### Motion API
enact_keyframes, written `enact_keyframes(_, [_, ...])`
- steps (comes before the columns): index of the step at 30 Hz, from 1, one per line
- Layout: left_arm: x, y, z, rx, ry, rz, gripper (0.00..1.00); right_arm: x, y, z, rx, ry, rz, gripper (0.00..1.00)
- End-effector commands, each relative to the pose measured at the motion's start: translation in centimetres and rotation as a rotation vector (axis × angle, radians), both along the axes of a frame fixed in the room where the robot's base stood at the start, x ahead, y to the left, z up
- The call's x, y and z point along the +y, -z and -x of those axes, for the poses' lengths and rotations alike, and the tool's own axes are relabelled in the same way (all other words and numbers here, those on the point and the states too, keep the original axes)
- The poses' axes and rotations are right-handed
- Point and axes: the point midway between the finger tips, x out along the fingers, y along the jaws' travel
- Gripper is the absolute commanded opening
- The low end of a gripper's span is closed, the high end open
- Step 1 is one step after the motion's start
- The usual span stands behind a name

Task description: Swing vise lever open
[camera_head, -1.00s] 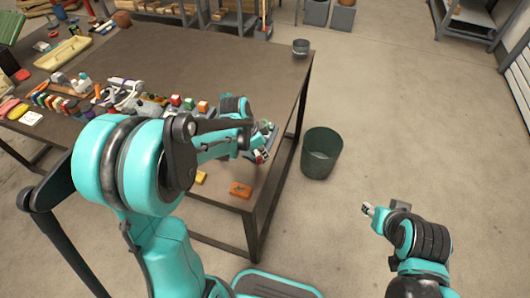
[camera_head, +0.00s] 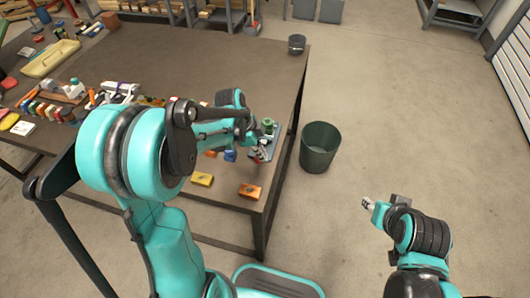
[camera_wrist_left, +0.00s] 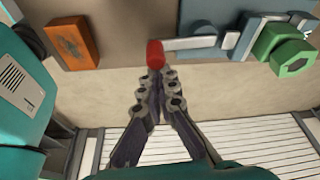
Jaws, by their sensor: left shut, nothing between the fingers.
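The vise is at the right edge of the workbench in the head view (camera_head: 264,150), partly hidden by my left arm. In the left wrist view its blue-grey body (camera_wrist_left: 200,20) is at the top, with a green hex-shaped part (camera_wrist_left: 285,52) to the right. The lever is a pale bar (camera_wrist_left: 192,43) ending in a red knob (camera_wrist_left: 155,54). My left gripper (camera_wrist_left: 160,76) is shut and empty, its fingertips right at the red knob; whether they touch it is unclear. My right gripper (camera_head: 368,204) is over the floor, far from the bench; its jaws are too small to judge.
The brown workbench (camera_head: 190,55) holds a yellow block (camera_head: 202,179), an orange block (camera_head: 250,191) and several small items on the left. The orange block also shows in the left wrist view (camera_wrist_left: 72,42). A dark green bin (camera_head: 320,147) stands beside the bench. The floor to the right is open.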

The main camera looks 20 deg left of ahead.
Motion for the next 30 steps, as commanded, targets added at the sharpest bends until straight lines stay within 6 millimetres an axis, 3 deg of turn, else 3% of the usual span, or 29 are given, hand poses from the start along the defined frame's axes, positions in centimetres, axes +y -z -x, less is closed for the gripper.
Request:
enact_keyframes(9, [1.9,0.0,0.4,0.001,0.269,0.000,0.00,0.0,-0.1,0.0,0.000,0.000,0.000,0.40])
enact_keyframes(30, [4.0,0.0,0.1,0.001,0.262,-0.001,0.00,0.0,-0.3,0.0,0.000,0.000,0.000,0.40])
